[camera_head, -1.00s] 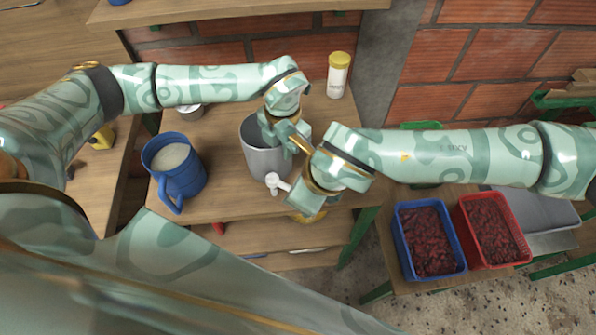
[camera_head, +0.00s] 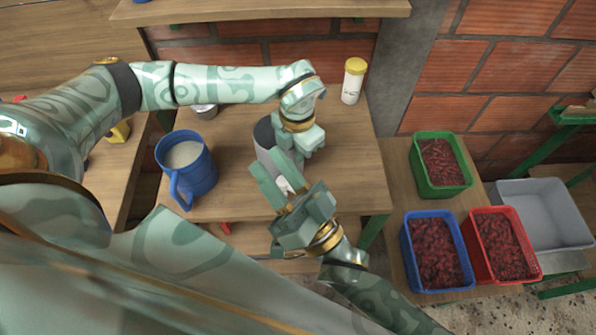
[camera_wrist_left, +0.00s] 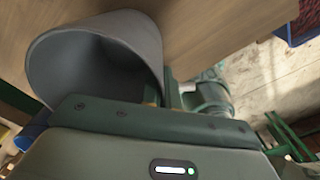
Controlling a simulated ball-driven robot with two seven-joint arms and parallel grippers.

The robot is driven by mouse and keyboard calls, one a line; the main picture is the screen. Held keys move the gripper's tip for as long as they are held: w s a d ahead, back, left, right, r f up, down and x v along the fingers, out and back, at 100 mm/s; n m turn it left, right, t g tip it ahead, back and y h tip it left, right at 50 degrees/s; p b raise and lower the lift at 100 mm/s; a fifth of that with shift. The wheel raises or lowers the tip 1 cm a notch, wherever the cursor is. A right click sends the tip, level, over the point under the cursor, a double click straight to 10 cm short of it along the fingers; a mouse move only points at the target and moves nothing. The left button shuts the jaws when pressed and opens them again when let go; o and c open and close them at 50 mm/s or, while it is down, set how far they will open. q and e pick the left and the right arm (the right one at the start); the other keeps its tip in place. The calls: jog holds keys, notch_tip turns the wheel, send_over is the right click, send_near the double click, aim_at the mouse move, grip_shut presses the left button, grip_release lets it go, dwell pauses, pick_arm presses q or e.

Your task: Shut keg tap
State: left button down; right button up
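The grey keg (camera_head: 264,136) stands upright on the wooden table in the head view, its upper right side covered by my left gripper. Its open mouth also shows large in the left wrist view (camera_wrist_left: 95,60). The small white tap (camera_head: 284,185) on its front is partly hidden by my right gripper. My left gripper (camera_head: 296,152) is at the keg's right side; I cannot tell whether its fingers close on the wall. My right gripper (camera_head: 272,175) comes from below right, fingers apart, with the tap showing between them; contact is unclear.
A blue jug (camera_head: 201,176) with pale contents stands left of the keg on the table (camera_head: 235,203). A yellow-lidded white container (camera_head: 352,84) stands at the back. Green (camera_head: 432,184), blue (camera_head: 412,262) and red (camera_head: 482,262) crates of dark red pieces stand to the right.

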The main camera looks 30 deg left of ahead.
jog(key=d+f+m+t+h, duration=0.25)
jog(key=f+m+h, duration=0.35)
jog(key=f+m, duration=0.45)
jog(key=d+f+m+t+h, duration=0.2)
jog(key=d+f+m+h, duration=0.3)
jog(key=f+m, duration=0.5)
jog(key=shift+n+h, duration=0.35)
jog(key=shift+h, duration=0.35)
jog(key=x, duration=1.2)
jog(key=shift+w+a+f, duration=0.1)
jog(key=shift+a+f, duration=0.25)
jog(key=shift+f, duration=0.1)
grip_shut()
